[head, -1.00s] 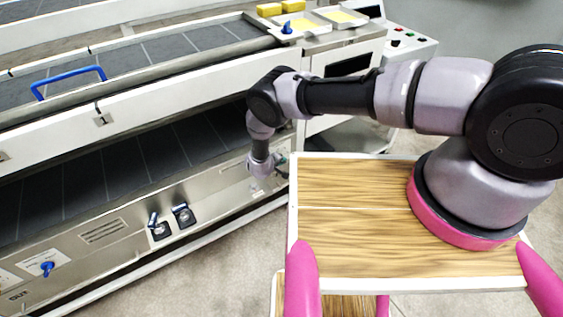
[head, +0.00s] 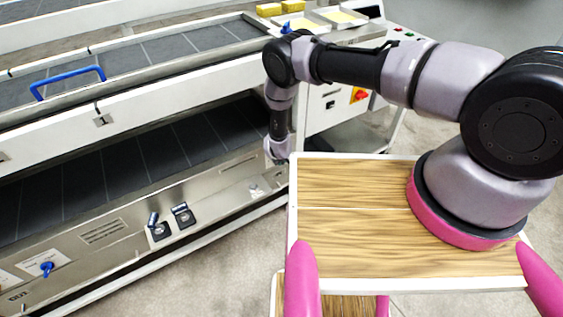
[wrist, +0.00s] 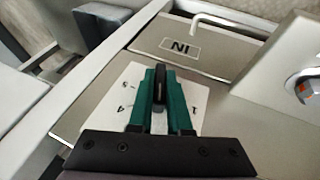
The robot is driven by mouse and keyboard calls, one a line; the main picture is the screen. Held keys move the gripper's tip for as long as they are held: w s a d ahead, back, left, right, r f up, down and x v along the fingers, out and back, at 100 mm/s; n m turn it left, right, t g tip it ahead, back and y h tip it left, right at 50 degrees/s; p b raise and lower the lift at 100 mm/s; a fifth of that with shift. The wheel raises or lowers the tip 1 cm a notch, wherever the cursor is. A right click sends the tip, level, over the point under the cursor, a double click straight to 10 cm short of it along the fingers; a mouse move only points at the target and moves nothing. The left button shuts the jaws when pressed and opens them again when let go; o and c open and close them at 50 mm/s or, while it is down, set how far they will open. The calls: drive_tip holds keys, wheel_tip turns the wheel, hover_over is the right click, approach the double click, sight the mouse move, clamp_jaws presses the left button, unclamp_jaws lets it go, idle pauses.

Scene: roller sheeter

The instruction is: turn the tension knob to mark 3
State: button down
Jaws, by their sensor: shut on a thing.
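In the wrist view, the tension knob (wrist: 159,82) is a dark upright grip over a white dial plate (wrist: 130,80). The figures 5 and 4 show left of my fingers and 1 shows on the right; the other marks are hidden. My gripper (wrist: 160,90) has green fingers closed on both sides of the knob. I cannot tell exactly which mark the knob points to. In the head view, my arm reaches down to the machine's lower front panel, and the fingers and the knob are hidden there.
An "IN" label (wrist: 180,47) and a bent metal rod (wrist: 225,27) lie beyond the dial. My wooden-topped deck is close to the arm.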

drive_tip(key=shift+w+d+m+g+y, duration=0.1)
drive_tip(key=shift+m+g+y, duration=0.3)
drive_tip(key=shift+g+y, duration=0.65)
drive_tip(key=shift+y, duration=0.55)
drive_tip(key=c, duration=0.9)
unclamp_jaws()
drive_tip(key=shift+o, duration=0.2)
drive_tip(key=v, duration=1)
drive_tip(key=shift+r, duration=0.4)
drive_tip(key=shift+s, duration=0.3)
